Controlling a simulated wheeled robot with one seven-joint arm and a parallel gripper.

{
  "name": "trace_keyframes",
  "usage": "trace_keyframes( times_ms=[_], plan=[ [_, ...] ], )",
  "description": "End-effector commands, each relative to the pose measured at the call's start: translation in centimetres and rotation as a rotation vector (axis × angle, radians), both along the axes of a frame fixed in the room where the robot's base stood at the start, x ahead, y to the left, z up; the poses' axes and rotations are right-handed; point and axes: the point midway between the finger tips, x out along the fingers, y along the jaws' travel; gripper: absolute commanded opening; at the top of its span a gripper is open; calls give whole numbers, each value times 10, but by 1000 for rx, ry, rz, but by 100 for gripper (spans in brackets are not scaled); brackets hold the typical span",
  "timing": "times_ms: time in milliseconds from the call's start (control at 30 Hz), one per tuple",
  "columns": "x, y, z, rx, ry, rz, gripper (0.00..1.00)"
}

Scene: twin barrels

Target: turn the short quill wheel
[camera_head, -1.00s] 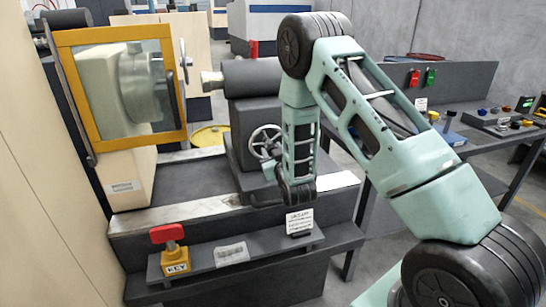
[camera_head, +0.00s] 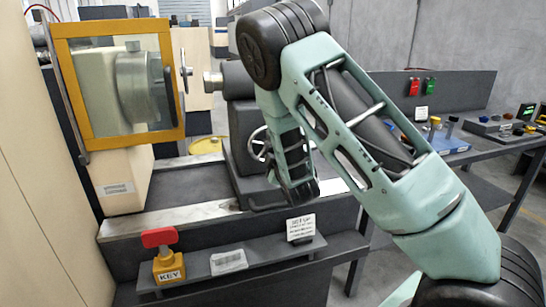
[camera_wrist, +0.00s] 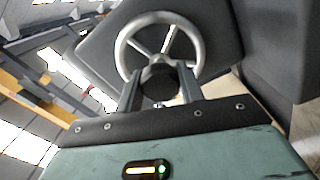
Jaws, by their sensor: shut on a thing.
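A silver spoked wheel (camera_head: 257,143) sits on the front of the dark grey machine block (camera_head: 238,165); my arm hides its right part in the head view. The rim lies beyond the fingertips. In the head view my arm hides the fingers. A second, smaller wheel (camera_head: 185,72) shows nearly edge-on beside the yellow-framed guard.
The yellow-framed clear guard (camera_head: 165,136) stands at left over the machine. A red-topped KEY block (camera_head: 170,268) and a white label card (camera_head: 300,228) are on the front shelf (camera_head: 203,272). A bench (camera_head: 474,152) with small parts is at right. Bare floor shows between bench and machine.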

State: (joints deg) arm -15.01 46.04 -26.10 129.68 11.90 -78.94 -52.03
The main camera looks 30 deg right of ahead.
Motion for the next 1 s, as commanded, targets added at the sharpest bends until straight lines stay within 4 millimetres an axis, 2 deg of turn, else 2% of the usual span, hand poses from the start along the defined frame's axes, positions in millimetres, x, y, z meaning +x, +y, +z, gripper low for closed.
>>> trace_keyframes(
  times_ms=[600,1000],
  plan=[
    [0,2,-1,-563,163,4,15],
    [0,1,0,-837,242,3,15]
  ],
)
